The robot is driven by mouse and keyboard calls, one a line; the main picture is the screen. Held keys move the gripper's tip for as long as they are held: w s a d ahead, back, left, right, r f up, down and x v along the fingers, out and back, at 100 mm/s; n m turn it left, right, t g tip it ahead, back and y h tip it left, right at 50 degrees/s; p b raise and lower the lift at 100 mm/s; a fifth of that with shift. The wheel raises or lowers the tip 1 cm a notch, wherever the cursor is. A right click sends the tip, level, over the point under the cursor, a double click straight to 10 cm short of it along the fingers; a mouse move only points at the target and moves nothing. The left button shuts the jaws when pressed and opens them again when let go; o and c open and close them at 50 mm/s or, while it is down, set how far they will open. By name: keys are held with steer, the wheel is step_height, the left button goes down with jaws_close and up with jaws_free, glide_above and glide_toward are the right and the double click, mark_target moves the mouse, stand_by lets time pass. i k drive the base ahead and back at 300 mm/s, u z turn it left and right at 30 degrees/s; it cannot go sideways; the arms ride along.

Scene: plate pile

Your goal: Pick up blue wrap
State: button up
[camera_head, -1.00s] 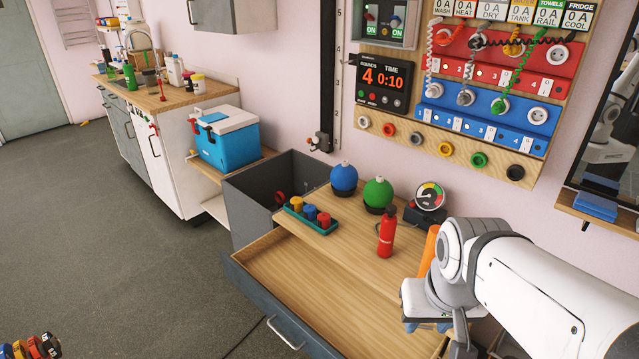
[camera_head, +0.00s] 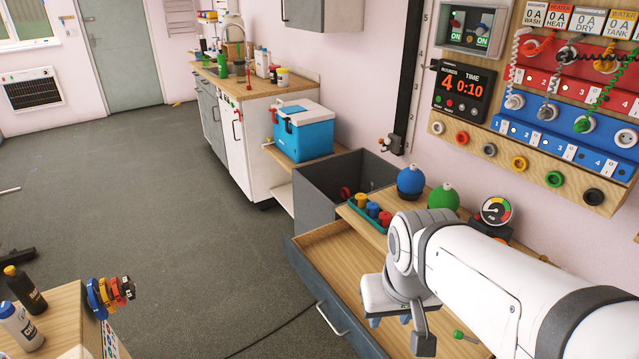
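The arm hides part of the drawer and bench.
A dark bottle (camera_head: 25,290) and a white bottle (camera_head: 20,326) stand left of the rolls. A blue cooler (camera_head: 304,133) and a grey bin (camera_head: 335,183) stand behind the drawer.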

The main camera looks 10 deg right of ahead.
mark_target(373, 209)
steer(key=u, duration=0.7)
steer(key=i, duration=3.2)
steer(key=z, duration=3.15)
